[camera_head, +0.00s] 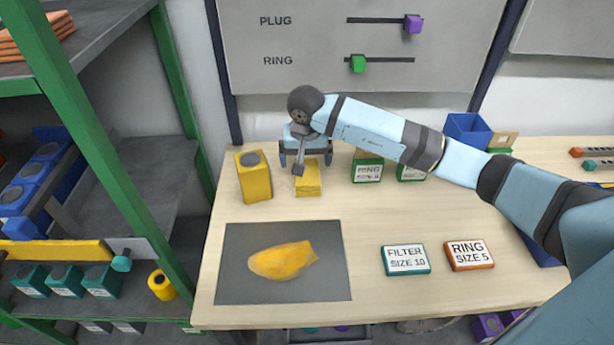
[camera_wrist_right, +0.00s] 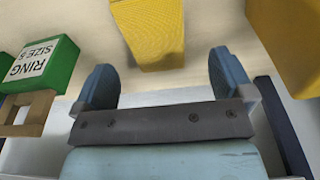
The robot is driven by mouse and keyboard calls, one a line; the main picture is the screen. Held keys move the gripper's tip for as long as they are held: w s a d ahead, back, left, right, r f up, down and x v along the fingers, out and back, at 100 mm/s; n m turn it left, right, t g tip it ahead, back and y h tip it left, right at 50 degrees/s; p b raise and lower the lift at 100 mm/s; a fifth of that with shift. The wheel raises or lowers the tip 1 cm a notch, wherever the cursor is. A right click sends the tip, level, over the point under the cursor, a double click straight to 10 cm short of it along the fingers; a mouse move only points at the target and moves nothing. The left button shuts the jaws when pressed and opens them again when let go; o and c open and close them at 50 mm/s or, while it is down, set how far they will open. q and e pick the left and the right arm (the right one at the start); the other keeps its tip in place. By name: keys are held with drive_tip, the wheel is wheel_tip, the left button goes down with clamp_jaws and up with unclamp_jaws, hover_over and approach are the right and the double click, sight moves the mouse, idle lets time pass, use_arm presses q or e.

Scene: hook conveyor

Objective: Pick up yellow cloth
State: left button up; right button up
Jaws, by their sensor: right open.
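A folded yellow cloth (camera_head: 308,183) with a woven texture lies on the wooden table towards the back. My right gripper (camera_head: 305,160) is open just behind and above it. In the right wrist view the cloth (camera_wrist_right: 148,35) shows ahead of the gap between the two blue fingers (camera_wrist_right: 163,68), and nothing is between them. A second yellow piece (camera_head: 283,261), flat and irregular like a crumpled cloth, lies on a dark grey mat (camera_head: 235,285) at the front left. My left gripper is not in view.
A yellow block (camera_head: 254,178) stands left of the folded cloth. A green RING box (camera_head: 368,167) stands to its right, with another partly hidden behind my arm. FILTER (camera_head: 406,259) and RING (camera_head: 469,255) labelled blocks lie at the front right. A green-framed shelf (camera_head: 100,120) stands left.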

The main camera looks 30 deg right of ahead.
sight(307, 173)
drive_tip(key=f, duration=0.4)
drive_tip(key=shift+s+d+f, duration=0.1)
drive_tip(key=shift+s+f, duration=0.1)
drive_tip(key=shift+s, duration=0.05)
drive_tip(key=shift+w+f, duration=0.1)
drive_tip(key=shift+f, duration=0.35)
drive_tip(key=c, duration=1)
